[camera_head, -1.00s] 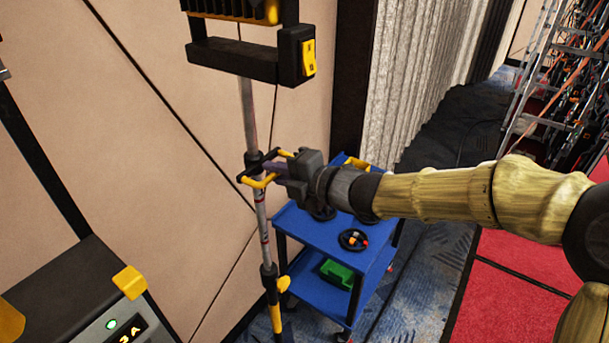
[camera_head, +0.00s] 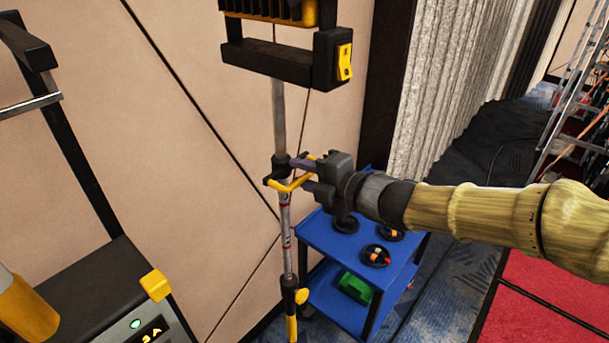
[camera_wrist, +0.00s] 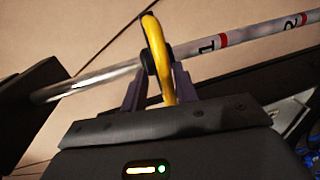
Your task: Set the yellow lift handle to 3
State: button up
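The yellow lift handle (camera_head: 288,184) is a small loop with yellow and black parts around an upright pole (camera_head: 286,225), below the lamp. In the wrist view the handle (camera_wrist: 158,55) stands between my fingers, and the pole (camera_wrist: 240,37) shows marks "1" and "2" with red bands. My gripper (camera_head: 303,176) is at the handle from the right. Its two dark fingers stand apart, one above and one below a handle bar. In the wrist view the gripper (camera_wrist: 160,85) has a finger on each side of the yellow bar; whether either touches is unclear. No 3 mark is readable.
A lamp with a black bracket (camera_head: 270,60) and yellow switch (camera_head: 344,62) hangs above. A blue cart (camera_head: 330,238) holding round black items and a green box (camera_head: 355,287) stands behind my gripper. A dark unit with a lit display (camera_head: 150,333) is at lower left.

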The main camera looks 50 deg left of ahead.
jog(key=shift+f, duration=0.15)
jog(key=shift+w+d, duration=0.1)
jog(key=shift+d, duration=0.35)
jog(key=b+v, duration=0.4)
jog(key=v, duration=1.2)
jog(key=shift+d, duration=0.2)
jog(key=shift+w, duration=0.1)
